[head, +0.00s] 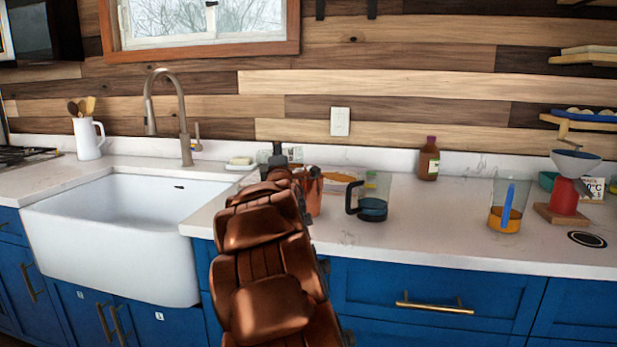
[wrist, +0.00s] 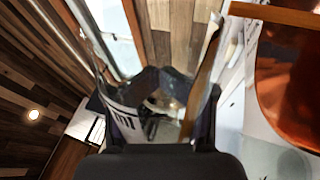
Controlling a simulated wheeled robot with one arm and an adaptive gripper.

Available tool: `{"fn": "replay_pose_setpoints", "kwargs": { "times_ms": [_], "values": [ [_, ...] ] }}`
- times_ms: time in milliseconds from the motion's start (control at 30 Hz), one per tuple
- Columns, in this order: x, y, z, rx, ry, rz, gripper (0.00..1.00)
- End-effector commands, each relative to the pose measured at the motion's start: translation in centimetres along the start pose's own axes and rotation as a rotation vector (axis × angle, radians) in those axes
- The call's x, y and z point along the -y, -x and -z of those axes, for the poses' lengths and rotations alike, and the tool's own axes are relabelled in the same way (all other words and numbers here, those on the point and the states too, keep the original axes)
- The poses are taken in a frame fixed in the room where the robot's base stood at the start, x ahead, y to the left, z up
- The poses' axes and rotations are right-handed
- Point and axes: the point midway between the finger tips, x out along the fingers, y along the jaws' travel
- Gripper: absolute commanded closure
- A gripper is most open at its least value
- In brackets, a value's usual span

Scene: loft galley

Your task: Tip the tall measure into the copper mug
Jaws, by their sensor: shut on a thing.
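My gripper (wrist: 155,112) is shut on a clear measure (wrist: 124,122) with dark printed markings, seen close up in the wrist view. In the head view my gripper (head: 277,160) is mostly hidden behind my arm, above the counter right of the sink. Part of the clear measure (head: 295,154) shows there beside it. The copper mug (head: 313,192) stands on the counter just right of my arm, which partly hides it. In the wrist view the copper mug (wrist: 290,85) fills the right side, apart from the measure. The wrist view is strongly tilted, and I cannot tell the measure's contents.
A black-handled jug (head: 372,208) with dark liquid stands right of the mug. A brown bottle (head: 428,160) stands behind. A clear beaker (head: 508,205) with orange liquid and a red stand with a funnel (head: 565,195) are further right. The white sink (head: 125,225) is left.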

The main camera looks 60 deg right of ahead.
Motion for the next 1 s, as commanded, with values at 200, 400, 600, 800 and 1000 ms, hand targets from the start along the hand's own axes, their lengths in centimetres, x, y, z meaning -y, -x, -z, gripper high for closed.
{"fn": "replay_pose_setpoints", "kwargs": {
  "times_ms": [200, 400, 600, 800, 1000],
  "values": [
    [0.07, 0.04, -0.05, 0.006, -0.018, -0.001, 1.0],
    [0.12, 0.07, -0.08, 0.011, -0.036, -0.001, 1.0],
    [-0.03, 0.02, -0.17, 0.016, -0.054, -0.001, 1.0],
    [-0.14, -0.01, -0.29, 0.023, -0.071, -0.001, 1.0],
    [-0.24, -0.04, -0.4, 0.029, -0.088, -0.001, 1.0]
  ]
}}
